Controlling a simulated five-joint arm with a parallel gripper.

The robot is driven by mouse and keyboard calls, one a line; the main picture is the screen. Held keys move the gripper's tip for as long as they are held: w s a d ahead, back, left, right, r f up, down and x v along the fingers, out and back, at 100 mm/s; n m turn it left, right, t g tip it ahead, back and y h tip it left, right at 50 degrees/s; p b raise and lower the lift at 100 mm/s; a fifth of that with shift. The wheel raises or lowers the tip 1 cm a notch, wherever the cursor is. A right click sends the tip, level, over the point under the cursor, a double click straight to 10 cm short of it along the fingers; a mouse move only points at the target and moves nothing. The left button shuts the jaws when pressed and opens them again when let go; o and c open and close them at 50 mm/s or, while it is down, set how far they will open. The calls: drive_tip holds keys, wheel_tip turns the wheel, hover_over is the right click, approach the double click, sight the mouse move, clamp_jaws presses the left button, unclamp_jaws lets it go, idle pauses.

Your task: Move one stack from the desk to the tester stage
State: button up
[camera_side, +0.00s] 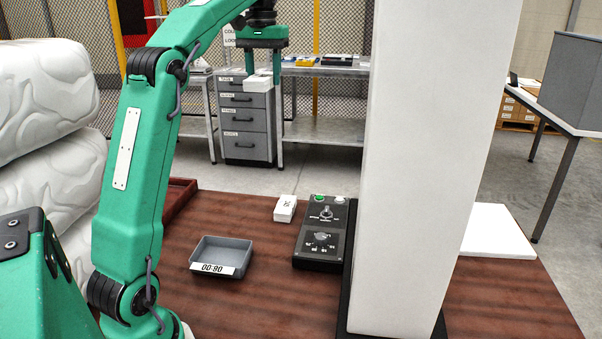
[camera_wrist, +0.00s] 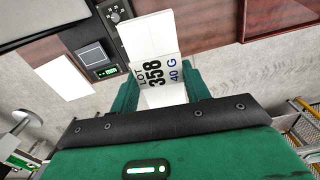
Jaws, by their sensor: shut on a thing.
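My gripper (camera_side: 264,68) is raised high above the far side of the brown desk. It is shut on a white block (camera_side: 258,84), held well clear of the desk. In the wrist view the block (camera_wrist: 158,74) lies between my two green fingers and bears the print "LOT 358 40 G". A further white surface continues beyond it there; I cannot tell whether it is part of the same stack. Another small white block (camera_side: 284,208) lies on the desk. I cannot make out the tester stage for certain; a large white column hides part of the desk.
A grey tray marked 00-90 (camera_side: 222,258) and a dark control box (camera_side: 320,240) with knobs stand on the desk. The tall white column (camera_side: 430,150) blocks the right middle. A white plate (camera_side: 497,232) lies behind it. A dark unit with a screen (camera_wrist: 93,55) shows in the wrist view.

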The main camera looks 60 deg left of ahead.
drive_tip(key=w+a+f, duration=0.1)
drive_tip(key=w+f, duration=0.2)
drive_tip(key=f, duration=0.9)
drive_tip(key=w+a+f, duration=0.2)
drive_tip(key=w+f, duration=0.1)
drive_tip(key=f, duration=0.9)
drive_tip(key=shift+f+n, duration=0.25)
drive_tip(key=shift+n, duration=0.05)
drive_tip(key=shift+a+r, duration=0.1)
